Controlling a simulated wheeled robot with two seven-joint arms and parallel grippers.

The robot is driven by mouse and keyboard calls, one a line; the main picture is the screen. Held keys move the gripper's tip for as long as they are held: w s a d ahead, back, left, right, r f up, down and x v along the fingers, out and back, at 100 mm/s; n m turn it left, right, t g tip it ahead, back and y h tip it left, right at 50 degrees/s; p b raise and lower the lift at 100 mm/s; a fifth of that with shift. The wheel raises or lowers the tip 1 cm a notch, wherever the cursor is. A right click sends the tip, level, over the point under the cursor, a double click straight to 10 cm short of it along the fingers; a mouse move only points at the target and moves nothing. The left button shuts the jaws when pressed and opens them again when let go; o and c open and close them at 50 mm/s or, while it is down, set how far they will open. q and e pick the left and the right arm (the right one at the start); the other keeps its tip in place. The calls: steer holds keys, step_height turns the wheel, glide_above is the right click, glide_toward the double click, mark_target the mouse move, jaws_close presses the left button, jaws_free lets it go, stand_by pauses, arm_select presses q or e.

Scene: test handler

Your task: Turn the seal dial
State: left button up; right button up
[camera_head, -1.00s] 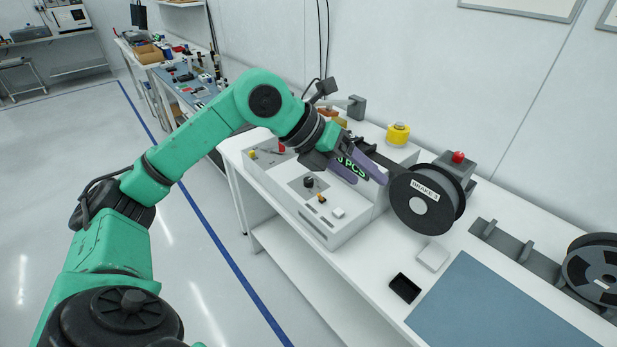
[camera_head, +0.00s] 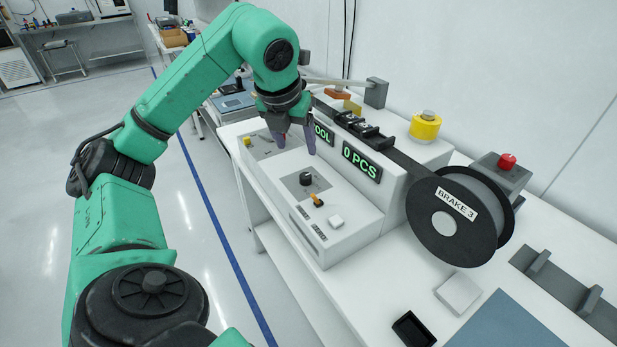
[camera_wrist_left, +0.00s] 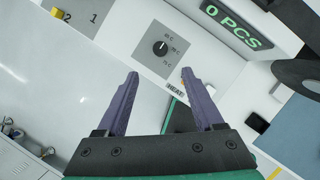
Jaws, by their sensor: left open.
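The seal dial is a black knob (camera_head: 306,180) on a grey plate on the top of the white machine (camera_head: 345,235). In the left wrist view the dial (camera_wrist_left: 160,48) has small temperature marks beside it, and a light line shows on the knob. My left gripper (camera_head: 296,147) has two purple fingers, open and empty. It is above the machine top, behind the dial in the head view. In the left wrist view the dial lies beyond the gap between the fingertips (camera_wrist_left: 160,74), apart from them. My right gripper is not in view.
An orange-handled switch (camera_head: 317,201) and a white button (camera_head: 336,221) sit close to the dial. A raised housing with a "0 PCS" display (camera_head: 361,165) stands beside it. A large reel (camera_head: 455,215) marked "BRAKE 3" and a red button (camera_head: 507,161) are to the right.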

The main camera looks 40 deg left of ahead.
mark_target(305, 176)
arm_select(q)
steer(key=x, duration=1.3)
steer(key=shift+f, duration=0.1)
jaws_close()
